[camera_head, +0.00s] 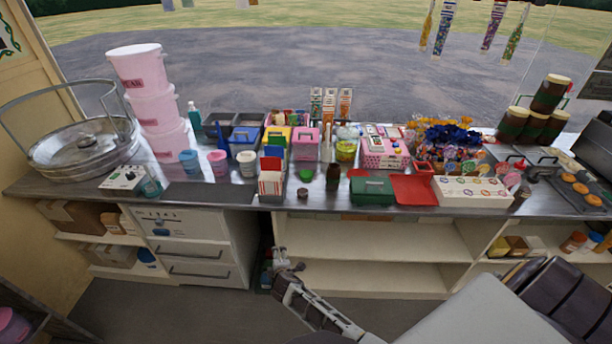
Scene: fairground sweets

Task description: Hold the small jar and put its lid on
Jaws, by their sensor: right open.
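A small dark brown jar (333,176) stands upright on the counter near its front edge, left of the green cash box. Its top is too small to make out clearly. A small dark green round piece (302,192) lies on the counter to the left of the jar; it may be the lid, but I cannot tell for sure. My right gripper (280,257) is below the counter top, in front of the shelves, open and apart from the jar. My left gripper is not in view.
The counter (226,171) is crowded. A striped box (270,184) stands left of the jar. The green cash box (372,191), a red tray (412,188) and a white patterned box (472,191) are to the right. Stacked pink tubs (150,109) stand at the left.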

